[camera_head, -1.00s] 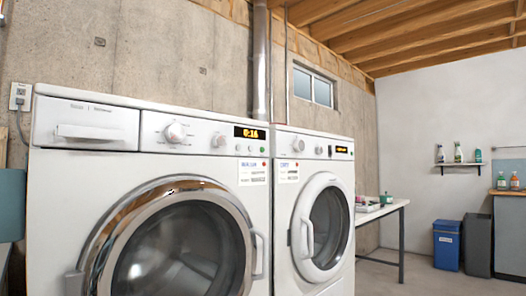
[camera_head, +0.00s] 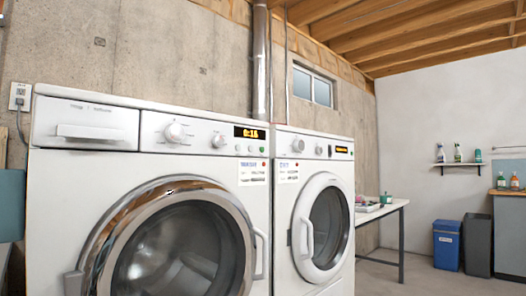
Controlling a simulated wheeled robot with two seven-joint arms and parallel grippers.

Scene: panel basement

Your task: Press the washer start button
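The washer (camera_head: 90,165) is the large white front-loader at the left, with a drawer (camera_head: 85,132) at its upper left. Its panel has two knobs (camera_head: 175,132) and a lit display (camera_head: 250,132) that seems to read 0:15. A row of small buttons (camera_head: 250,149) sits below the display, the rightmost with a red or green mark (camera_head: 262,150). Which one is start is too small to read. The chrome-ringed round door (camera_head: 112,222) is shut, with blurred contents behind its glass. Neither of my grippers is in view.
A second white front-loader (camera_head: 285,258) stands to the right, its round door shut. Beyond it are a table (camera_head: 397,207), a blue bin (camera_head: 446,240), a grey bin (camera_head: 478,240) and a wall shelf with bottles (camera_head: 457,163). Floor is open at the right.

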